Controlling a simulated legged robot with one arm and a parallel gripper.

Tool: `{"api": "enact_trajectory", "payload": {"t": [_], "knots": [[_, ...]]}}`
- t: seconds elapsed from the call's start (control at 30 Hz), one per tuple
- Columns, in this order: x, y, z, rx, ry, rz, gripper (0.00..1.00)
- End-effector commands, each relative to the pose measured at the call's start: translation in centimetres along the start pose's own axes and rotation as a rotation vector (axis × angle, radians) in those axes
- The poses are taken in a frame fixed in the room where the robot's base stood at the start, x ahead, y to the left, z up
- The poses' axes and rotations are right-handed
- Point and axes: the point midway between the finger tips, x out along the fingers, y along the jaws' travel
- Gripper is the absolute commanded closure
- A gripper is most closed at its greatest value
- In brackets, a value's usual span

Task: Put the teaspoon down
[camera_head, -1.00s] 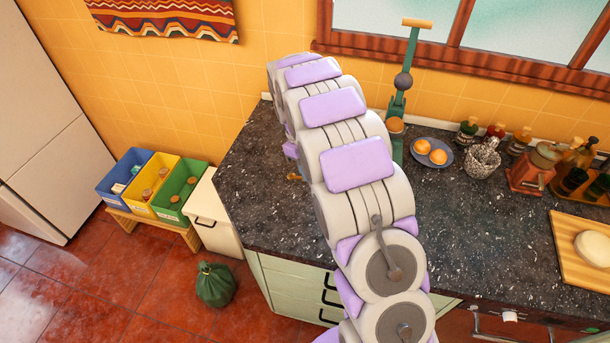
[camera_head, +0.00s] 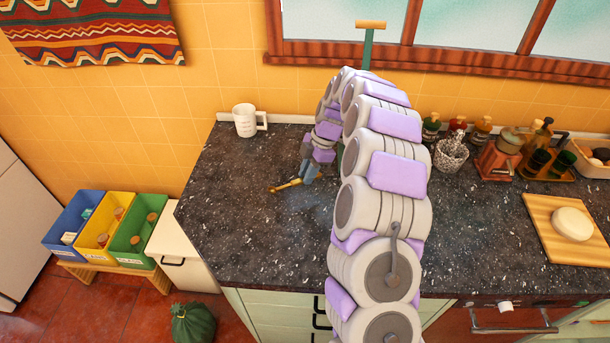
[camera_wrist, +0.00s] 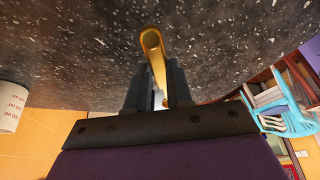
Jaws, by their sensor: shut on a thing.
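The golden teaspoon (camera_head: 284,187) shows over the dark speckled countertop (camera_head: 245,235) in the head view, left of my arm. My gripper (camera_head: 305,174) is shut on it, and the spoon sticks out to the left from the jaws. In the wrist view the teaspoon (camera_wrist: 153,48) points away from between the two dark fingers of my gripper (camera_wrist: 155,85). The spoon is close to the counter surface; I cannot tell whether it touches. The part between the fingers is partly hidden.
A white mug (camera_head: 245,121) stands at the back left of the counter. A wooden board (camera_head: 556,245) with a pale round thing, a red grinder (camera_head: 497,160) and bottles are at the right. The counter around the spoon is clear.

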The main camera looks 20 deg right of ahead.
Motion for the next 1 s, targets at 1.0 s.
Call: {"api": "enact_trajectory", "payload": {"t": [1.0], "knots": [[3.1,0.0,1.4,-0.028,0.017,-0.013,1.0]]}}
